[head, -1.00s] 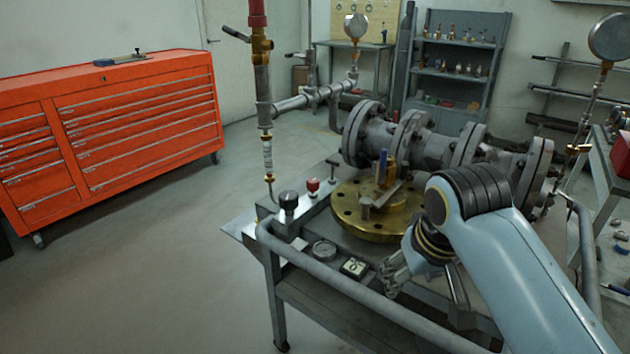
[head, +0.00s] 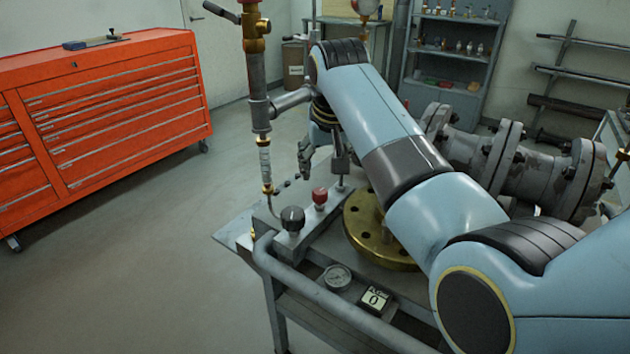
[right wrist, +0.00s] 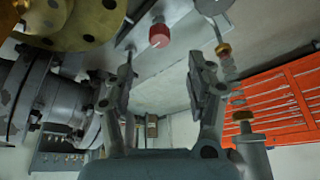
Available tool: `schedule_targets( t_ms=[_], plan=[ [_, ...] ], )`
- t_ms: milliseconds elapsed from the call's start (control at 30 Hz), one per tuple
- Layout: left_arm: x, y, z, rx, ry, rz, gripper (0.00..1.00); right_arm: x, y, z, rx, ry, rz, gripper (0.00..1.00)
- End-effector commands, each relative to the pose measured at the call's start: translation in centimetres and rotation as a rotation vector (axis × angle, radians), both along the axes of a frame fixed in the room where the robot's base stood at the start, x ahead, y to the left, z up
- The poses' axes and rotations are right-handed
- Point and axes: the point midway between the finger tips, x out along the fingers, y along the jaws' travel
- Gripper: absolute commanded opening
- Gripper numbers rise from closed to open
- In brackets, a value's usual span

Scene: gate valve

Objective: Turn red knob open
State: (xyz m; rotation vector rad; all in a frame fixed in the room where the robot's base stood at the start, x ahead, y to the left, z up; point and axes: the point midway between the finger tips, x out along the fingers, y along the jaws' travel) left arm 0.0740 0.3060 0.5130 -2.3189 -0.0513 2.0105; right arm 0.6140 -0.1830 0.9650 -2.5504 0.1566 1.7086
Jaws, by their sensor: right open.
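The red knob (head: 319,196) stands on the grey block at the table's left edge, behind a black knob (head: 292,218). It also shows in the right wrist view (right wrist: 159,35), above and beyond the gap between my fingers. My right gripper (head: 310,160) hangs beyond the red knob in the head view, pointing down and partly hidden by the pipe and my arm. In the right wrist view its two fingers (right wrist: 163,75) are apart with nothing between them. It does not touch the red knob. My left gripper is not in view.
A vertical pipe (head: 258,90) with brass fittings stands left of my right gripper. A brass flange (head: 365,230) and the grey flanged valve body (head: 500,155) lie to the right. A gauge (head: 336,278) and a small display (head: 376,299) sit near the front rail. An orange cabinet (head: 120,110) stands left.

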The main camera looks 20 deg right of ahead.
Motion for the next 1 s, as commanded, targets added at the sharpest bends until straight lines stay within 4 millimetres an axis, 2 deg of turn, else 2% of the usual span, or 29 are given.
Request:
schedule_targets(
  t_ms=[200, 300, 400, 500, 600, 700, 933, 1000],
  plan=[
    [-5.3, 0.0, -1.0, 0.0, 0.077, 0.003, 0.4, 1.3, -0.2, -3.6, -0.002, 0.004, 0.0, 0.55],
    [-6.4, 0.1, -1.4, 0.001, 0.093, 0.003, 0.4, 2.1, -0.4, -5.6, -0.002, 0.003, 0.0, 0.55],
    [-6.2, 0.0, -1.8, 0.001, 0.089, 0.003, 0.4, 2.8, -0.5, -7.4, 0.0, 0.004, 0.0, 0.55],
    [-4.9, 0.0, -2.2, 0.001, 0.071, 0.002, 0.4, 3.3, -0.5, -8.5, -0.001, 0.001, 0.0, 0.55],
    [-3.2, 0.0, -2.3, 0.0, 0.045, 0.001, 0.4, 3.6, -0.5, -9.3, 0.0, 0.001, 0.0, 0.55],
    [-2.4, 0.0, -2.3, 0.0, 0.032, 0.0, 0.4, 3.8, -0.5, -9.5, 0.0, 0.0, 0.0, 0.55],
    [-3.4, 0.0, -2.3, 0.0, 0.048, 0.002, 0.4, 3.8, -0.5, -9.5, 0.0, 0.0, -0.001, 0.55],
    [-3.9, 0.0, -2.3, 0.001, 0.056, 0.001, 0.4, 3.8, -0.5, -9.5, 0.0, 0.0, -0.001, 0.48]
  ],
)
